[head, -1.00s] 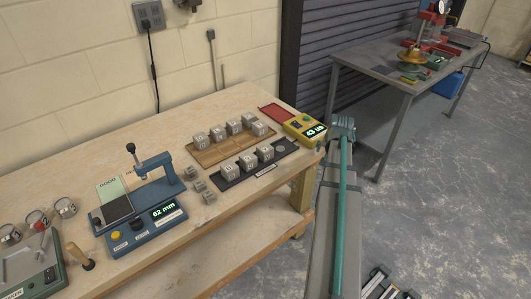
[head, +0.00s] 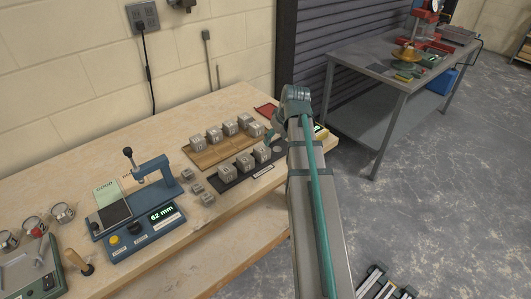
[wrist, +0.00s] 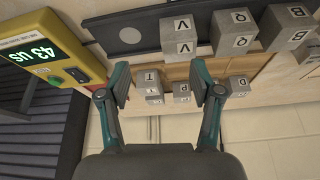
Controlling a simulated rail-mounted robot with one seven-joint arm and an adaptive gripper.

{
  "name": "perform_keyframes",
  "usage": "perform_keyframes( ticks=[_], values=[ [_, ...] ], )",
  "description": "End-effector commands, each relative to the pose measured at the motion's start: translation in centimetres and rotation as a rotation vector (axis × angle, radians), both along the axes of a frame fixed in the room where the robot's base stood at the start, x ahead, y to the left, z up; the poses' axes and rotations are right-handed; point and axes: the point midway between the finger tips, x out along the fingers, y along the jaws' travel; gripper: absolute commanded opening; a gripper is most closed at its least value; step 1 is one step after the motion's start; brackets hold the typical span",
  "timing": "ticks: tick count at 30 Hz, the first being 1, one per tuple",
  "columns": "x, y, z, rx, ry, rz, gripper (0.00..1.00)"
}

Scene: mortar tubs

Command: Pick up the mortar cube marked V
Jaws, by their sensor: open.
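The grey cube marked V (wrist: 178,38) sits on the dark board (wrist: 130,15), at the top middle of the wrist view. In the head view it appears to be the cube (head: 262,154) at the board's right end, beside the round mark. My gripper (wrist: 160,84) is open, with empty space between its fingertips. In the wrist view the V cube lies above the fingertips, apart from them. In the head view my arm hides most of the gripper, and one teal finger shows near the V cube.
Cubes marked Q (wrist: 233,34) and B (wrist: 288,27) share the dark board. A wooden board (head: 205,155) behind holds several cubes, including T (wrist: 152,83) and P (wrist: 182,92). A yellow meter (wrist: 55,45) stands beside the boards. A blue gauge (head: 150,220) stands left, near small loose cubes.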

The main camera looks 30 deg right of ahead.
Motion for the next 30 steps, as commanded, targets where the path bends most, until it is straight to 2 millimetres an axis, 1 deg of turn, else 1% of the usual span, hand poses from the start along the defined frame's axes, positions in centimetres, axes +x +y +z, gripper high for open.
perform_keyframes(
  ticks=[1, 3, 6, 9, 11, 21, 30],
  values=[
    [0.2, 0.9, 0.5, -0.005, 0.001, 0.039, 0.65],
    [0.3, 1.9, 0.9, -0.010, 0.001, 0.084, 0.65],
    [0.4, 2.7, 1.1, -0.013, 0.003, 0.123, 0.65],
    [0.5, 3.1, 1.0, -0.015, 0.004, 0.140, 0.65],
    [0.7, 3.2, 0.6, -0.015, 0.004, 0.144, 0.65],
    [2.2, 3.5, -3.1, -0.015, 0.006, 0.142, 0.65],
    [2.8, 3.5, -4.3, -0.015, 0.005, 0.140, 0.65]
  ],
)
